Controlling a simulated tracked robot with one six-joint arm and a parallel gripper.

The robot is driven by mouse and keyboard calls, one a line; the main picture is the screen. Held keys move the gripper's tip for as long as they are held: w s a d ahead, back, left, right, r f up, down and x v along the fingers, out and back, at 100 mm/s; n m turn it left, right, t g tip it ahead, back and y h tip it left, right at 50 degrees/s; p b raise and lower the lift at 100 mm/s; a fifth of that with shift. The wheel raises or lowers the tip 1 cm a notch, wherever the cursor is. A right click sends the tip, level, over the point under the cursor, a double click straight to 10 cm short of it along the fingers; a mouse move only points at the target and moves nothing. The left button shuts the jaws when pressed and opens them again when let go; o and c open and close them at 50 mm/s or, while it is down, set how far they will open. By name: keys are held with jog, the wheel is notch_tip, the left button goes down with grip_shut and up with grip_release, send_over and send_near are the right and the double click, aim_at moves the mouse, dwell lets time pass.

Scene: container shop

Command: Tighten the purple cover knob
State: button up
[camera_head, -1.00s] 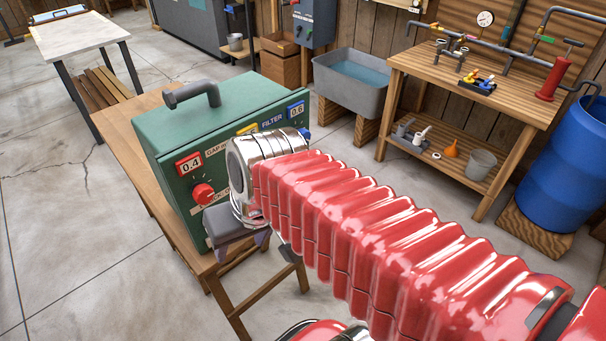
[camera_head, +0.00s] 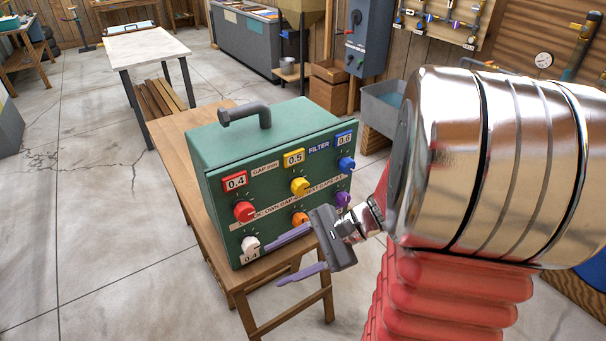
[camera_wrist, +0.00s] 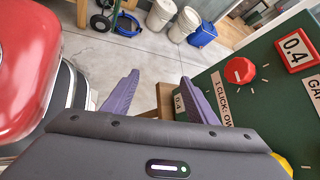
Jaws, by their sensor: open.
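The purple knob (camera_head: 343,200) is at the lower right of the green box's front panel in the head view, partly hidden by my gripper. My gripper (camera_head: 294,253) is open and empty in front of the panel's lower part, with its purple fingers pointing left, apart from the knob. In the wrist view my gripper (camera_wrist: 162,92) shows both purple fingers spread with floor between them. The green box (camera_head: 222,205) carries a red knob (camera_head: 244,211), a yellow knob (camera_head: 299,186), a blue knob (camera_head: 346,163), an orange knob (camera_head: 299,219) and a white knob (camera_head: 250,245).
The box stands on a wooden table (camera_head: 190,157) with a handle on its lid. A white-topped table (camera_head: 146,47) stands behind. A grey basin (camera_head: 381,108) is at the right, partly hidden by my arm. Open concrete floor lies at the left.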

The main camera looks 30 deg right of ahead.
jog(key=w+d+f+m+t, duration=0.1)
jog(key=w+d+m+t, duration=0.1)
jog(key=d+m+t, duration=0.3)
jog(key=m+t+h, duration=0.8)
jog(key=m+h, duration=0.2)
jog(key=m, duration=0.5)
send_near(346, 202)
jog(key=s, duration=0.4)
jog(key=shift+w+d+r, duration=0.1)
jog(key=shift+w, duration=0.05)
jog(key=shift+w+a, duration=0.2)
jog(key=shift+w, duration=6.75)
